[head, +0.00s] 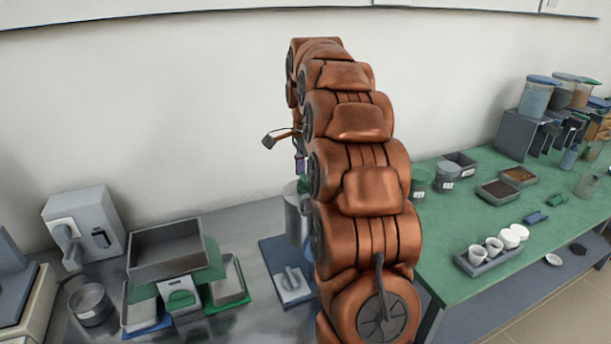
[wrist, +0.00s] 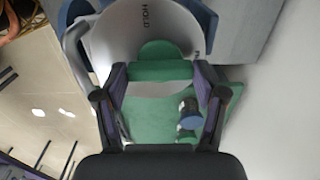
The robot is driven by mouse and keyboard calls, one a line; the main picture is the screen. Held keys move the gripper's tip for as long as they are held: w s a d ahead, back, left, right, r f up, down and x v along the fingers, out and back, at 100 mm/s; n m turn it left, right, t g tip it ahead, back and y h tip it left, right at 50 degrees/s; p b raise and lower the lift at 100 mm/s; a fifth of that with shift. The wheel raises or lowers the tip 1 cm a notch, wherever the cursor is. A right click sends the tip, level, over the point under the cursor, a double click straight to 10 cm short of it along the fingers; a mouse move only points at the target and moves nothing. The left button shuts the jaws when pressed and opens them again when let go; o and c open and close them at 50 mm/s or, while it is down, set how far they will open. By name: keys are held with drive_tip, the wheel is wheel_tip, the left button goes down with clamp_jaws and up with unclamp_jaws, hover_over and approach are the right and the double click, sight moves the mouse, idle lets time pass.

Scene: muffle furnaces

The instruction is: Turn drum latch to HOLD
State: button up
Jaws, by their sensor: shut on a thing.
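The drum (wrist: 105,42) shows in the wrist view as a pale grey round face with the word HOLD near its top. A green latch (wrist: 160,70) with a rounded upper edge sits on this face, below the lettering. My gripper (wrist: 162,74) is shut on the green latch, with one purple-padded finger at each side of it. In the head view the grey metal drum (head: 294,212) is partly hidden behind my copper arm. There, only a small purple part of my gripper shows above it, so the grip itself is hidden.
A blue base plate (head: 270,253) with a pale switch block (head: 292,284) lies by the drum. Left are a metal tray (head: 165,252) and a grey box (head: 84,230). Right, a green table (head: 470,215) holds a cup rack and jars. Bare metal bench shows between tray and plate.

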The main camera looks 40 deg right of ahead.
drive_tip(key=shift+w, duration=0.1)
drive_tip(key=n+b, duration=0.1)
drive_tip(key=n, duration=0.2)
drive_tip(key=shift+f+b, duration=0.15)
drive_tip(key=shift+b, duration=0.25)
drive_tip(key=n+b, duration=0.1)
drive_tip(key=n, duration=0.4)
drive_tip(key=shift+b, duration=0.35)
drive_tip(key=n, duration=0.4)
drive_tip(key=shift+n, duration=0.4)
drive_tip(key=n, duration=0.5)
drive_tip(key=shift+r, duration=0.2)
drive_tip(key=o, duration=1)
drive_tip(key=shift+c, duration=0.2)
drive_tip(key=shift+o, duration=0.9)
